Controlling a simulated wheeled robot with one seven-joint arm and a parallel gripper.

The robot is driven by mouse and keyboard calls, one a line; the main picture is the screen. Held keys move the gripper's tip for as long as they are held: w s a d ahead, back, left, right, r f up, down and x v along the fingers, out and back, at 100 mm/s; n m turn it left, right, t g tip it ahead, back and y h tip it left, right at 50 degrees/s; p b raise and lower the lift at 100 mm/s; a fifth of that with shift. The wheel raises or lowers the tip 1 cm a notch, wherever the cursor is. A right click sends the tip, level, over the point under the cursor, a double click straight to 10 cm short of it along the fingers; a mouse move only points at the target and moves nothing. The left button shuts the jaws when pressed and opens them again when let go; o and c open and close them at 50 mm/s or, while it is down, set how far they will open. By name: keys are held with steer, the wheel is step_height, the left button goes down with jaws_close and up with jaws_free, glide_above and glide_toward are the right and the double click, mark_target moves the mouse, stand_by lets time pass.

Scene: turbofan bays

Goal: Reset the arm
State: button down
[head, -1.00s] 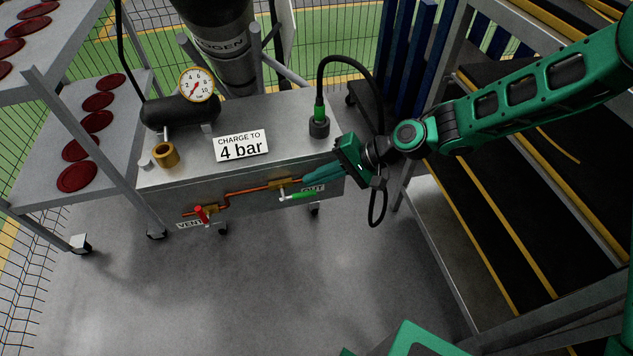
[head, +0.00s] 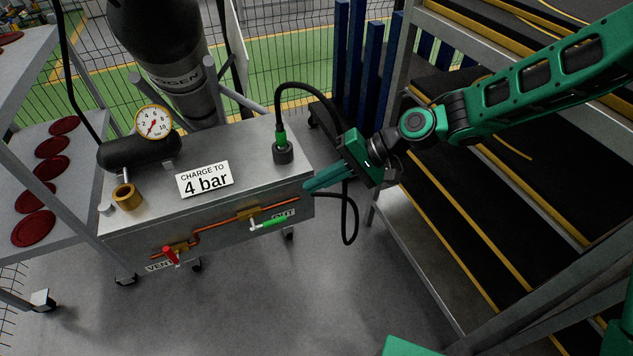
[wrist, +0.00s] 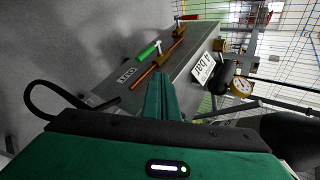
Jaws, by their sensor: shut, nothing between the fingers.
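My green arm reaches in from the right in the head view. My gripper (head: 308,186) is shut and empty, its teal fingers pointing left at the right end of the grey charging cart (head: 128,236). In the wrist view the shut fingers (wrist: 160,82) show in the middle, with the cart beyond them. The green-handled OUT valve (head: 268,224) is to the left of and below the fingertips, apart from them. The red-handled VENT valve (head: 171,256) is farther left on the cart's front.
The cart carries a gauge (head: 153,122), a "4 bar" sign (head: 204,180), a brass fitting (head: 127,197) and a black hose (head: 303,88) near my gripper. A shelf rack (head: 398,92) stands right, a rack with red discs (head: 40,196) left. The grey floor (head: 290,305) in front is clear.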

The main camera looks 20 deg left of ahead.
steer(key=w+d+r+t+h, duration=0.2)
steer(key=w+d, duration=0.1)
steer(key=d, duration=0.6)
steer(key=w+d+r+t+h, duration=0.2)
steer(key=w+d, duration=0.2)
steer(key=d, duration=0.5)
steer(key=s+d+r+m+t+h, duration=0.15)
steer(key=d+r, duration=0.25)
steer(key=d, duration=0.7)
steer(key=d+r+t+h, duration=0.2)
steer(key=d+r+t, duration=0.15)
steer(key=d, duration=0.75)
steer(key=s+d+r+m+h, duration=0.25)
steer(key=s+d, duration=0.35)
steer(key=d, duration=0.5)
steer(key=s+d+m+g, duration=0.2)
steer(key=s+d, duration=0.3)
steer(key=s, duration=0.3)
steer(key=s+d+f+m+g, duration=0.1)
steer(key=s+d+m+g, duration=0.1)
steer(key=s+d, duration=0.3)
steer(key=s+m, duration=0.1)
steer(key=s, duration=0.2)
steer(key=shift+s+f+g+y, duration=0.15)
steer(key=shift+g+y, duration=0.15)
steer(key=shift+g, duration=0.1)
steer(key=shift+s, duration=0.1)
